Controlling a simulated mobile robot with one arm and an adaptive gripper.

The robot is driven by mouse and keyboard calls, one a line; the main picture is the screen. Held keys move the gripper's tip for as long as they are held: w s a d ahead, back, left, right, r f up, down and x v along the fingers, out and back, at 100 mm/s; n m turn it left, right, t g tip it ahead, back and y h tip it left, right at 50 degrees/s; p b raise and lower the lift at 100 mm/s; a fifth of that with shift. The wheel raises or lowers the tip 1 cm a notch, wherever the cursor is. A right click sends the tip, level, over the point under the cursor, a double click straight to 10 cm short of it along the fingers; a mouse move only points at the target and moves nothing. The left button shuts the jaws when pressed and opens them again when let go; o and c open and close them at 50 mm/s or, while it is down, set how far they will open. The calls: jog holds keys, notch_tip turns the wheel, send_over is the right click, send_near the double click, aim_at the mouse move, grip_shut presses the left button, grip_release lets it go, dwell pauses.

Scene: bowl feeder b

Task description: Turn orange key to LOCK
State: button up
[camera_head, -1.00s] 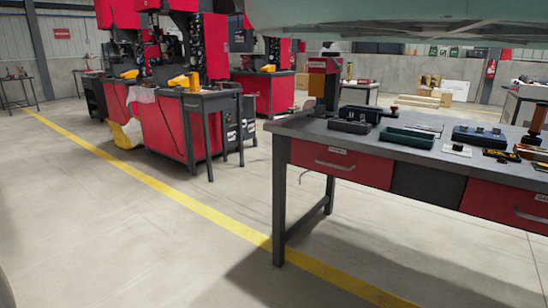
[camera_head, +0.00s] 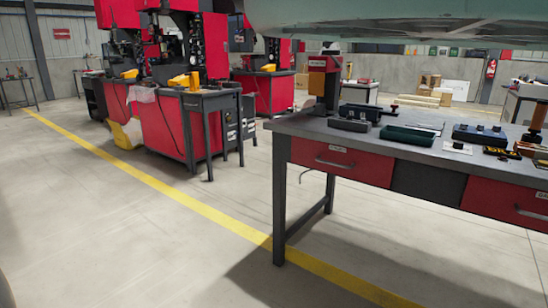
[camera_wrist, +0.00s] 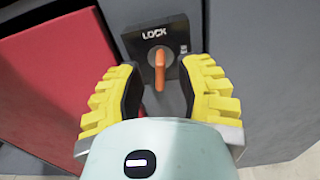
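The orange key (camera_wrist: 159,72) sits in a dark switch plate (camera_wrist: 136,50) in the wrist view. The word LOCK is printed in white at the top of the plate. A smaller label (camera_wrist: 183,49) is at its right edge, too small to read. My gripper (camera_wrist: 161,67) is open, with one yellow finger on each side of the key. Gaps show between the fingers and the key. The key and my gripper cannot be made out in the head view.
The plate is on a dark grey panel (camera_wrist: 245,60) beside a red panel (camera_wrist: 55,85). In the head view, a workbench (camera_head: 300,124) with red drawers, trays and tools stands at the right. Red machines (camera_head: 165,125) stand behind at the left. The floor between is clear.

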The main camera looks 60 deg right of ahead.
jog(key=shift+o, duration=0.2)
jog(key=shift+d, duration=0.1)
jog(key=d, duration=0.7)
dwell(0.3)
jog(key=shift+s, duration=0.1)
